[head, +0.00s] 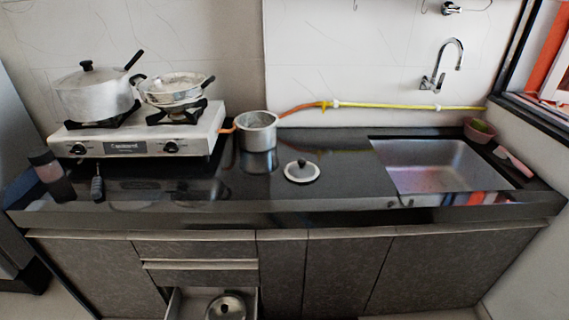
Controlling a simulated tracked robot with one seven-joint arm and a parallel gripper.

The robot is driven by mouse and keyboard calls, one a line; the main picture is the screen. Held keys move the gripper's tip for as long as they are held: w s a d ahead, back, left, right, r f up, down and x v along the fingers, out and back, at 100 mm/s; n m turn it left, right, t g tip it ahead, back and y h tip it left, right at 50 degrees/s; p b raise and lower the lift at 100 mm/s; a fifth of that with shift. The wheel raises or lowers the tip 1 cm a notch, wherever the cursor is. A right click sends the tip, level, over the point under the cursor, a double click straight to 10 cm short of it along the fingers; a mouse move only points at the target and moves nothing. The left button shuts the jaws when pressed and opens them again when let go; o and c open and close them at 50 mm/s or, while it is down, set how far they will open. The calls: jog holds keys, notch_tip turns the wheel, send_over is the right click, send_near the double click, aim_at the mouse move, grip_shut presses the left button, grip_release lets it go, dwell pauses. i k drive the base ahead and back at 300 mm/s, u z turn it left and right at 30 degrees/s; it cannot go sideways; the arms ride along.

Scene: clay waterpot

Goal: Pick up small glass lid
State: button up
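A small round lid (301,175) with a pale rim and a dark knob lies knob up on the black counter (330,150), between the steel pot and the sink. I cannot tell from this view whether it is glass. A second round lid (226,308) with a dark knob lies in the open drawer (180,306) below the counter, cut off by the bottom edge of the head view. My gripper and arm are not in view.
A steel pot (257,131) stands left of and behind the counter lid. A white gas stove (125,147) with a lidded pot (93,97) and a pan (172,95) is farther left. The sink (435,172) is right. The open drawer juts out below. Counter around the lid is clear.

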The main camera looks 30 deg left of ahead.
aim_at(301, 170)
jog(key=u, duration=0.9)
jog(key=i, duration=0.95)
jog(key=u, duration=0.4)
jog(key=k, duration=0.85)
jog(key=z, duration=0.15)
jog(key=i, duration=0.95)
jog(key=u, duration=0.05)
